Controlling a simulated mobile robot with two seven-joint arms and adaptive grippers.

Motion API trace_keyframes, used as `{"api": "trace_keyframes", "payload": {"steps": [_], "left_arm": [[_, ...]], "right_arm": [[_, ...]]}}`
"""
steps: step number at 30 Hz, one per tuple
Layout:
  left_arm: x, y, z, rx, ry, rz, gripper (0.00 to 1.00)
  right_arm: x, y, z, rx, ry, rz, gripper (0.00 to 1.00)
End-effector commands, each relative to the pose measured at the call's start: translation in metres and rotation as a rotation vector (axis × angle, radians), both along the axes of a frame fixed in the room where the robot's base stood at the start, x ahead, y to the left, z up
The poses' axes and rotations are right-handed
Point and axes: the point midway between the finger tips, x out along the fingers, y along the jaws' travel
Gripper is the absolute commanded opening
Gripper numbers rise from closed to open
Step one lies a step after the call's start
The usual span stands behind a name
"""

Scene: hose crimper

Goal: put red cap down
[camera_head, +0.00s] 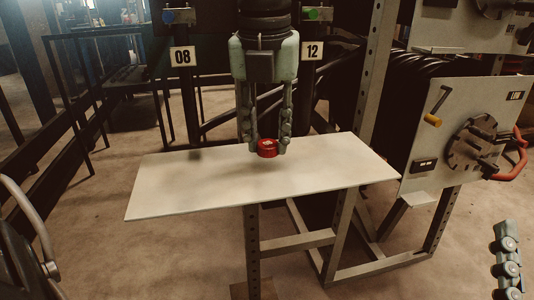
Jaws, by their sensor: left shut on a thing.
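The red cap (267,148) is between the fingertips of my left gripper (266,140), which points straight down and is shut on it. The cap is over the white table top (200,192), near its back edge. I cannot tell whether the cap touches the surface or hangs slightly above it. Part of my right gripper (508,262) shows at the lower right corner, away from the table. Only one of its fingers is in view, so its opening is hidden.
The table top is otherwise bare, with free room left and right of the cap. A crimper panel (440,140) with a round die head (473,142) and a yellow-tipped lever (433,120) stands at the right. Signs 08 (182,56) and 12 (313,51) hang on the rack behind.

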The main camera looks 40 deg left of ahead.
Motion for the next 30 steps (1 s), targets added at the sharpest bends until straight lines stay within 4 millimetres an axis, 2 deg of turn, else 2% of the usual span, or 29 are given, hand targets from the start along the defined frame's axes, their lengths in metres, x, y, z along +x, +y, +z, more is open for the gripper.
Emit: {"api": "trace_keyframes", "payload": {"steps": [6, 17, 25, 26, 30], "left_arm": [[-0.001, 0.000, -0.033, -0.003, 0.003, -0.001, 0.00], [-0.001, 0.000, -0.036, -0.001, 0.000, 0.000, 0.00], [-0.001, 0.000, -0.038, -0.001, 0.000, 0.000, 0.00], [-0.001, 0.000, -0.037, -0.001, 0.000, 0.000, 0.32], [-0.001, 0.000, -0.037, -0.001, 0.000, 0.000, 0.49]], "right_arm": [[-0.004, -0.003, 0.006, 0.020, -0.061, -0.006, 0.40], [-0.005, -0.005, 0.008, 0.026, -0.078, -0.008, 0.40], [-0.010, -0.008, 0.019, 0.044, -0.144, -0.012, 0.40], [-0.011, -0.008, 0.021, 0.045, -0.150, -0.013, 0.40], [-0.010, -0.008, 0.022, 0.045, -0.151, -0.013, 0.40]]}}
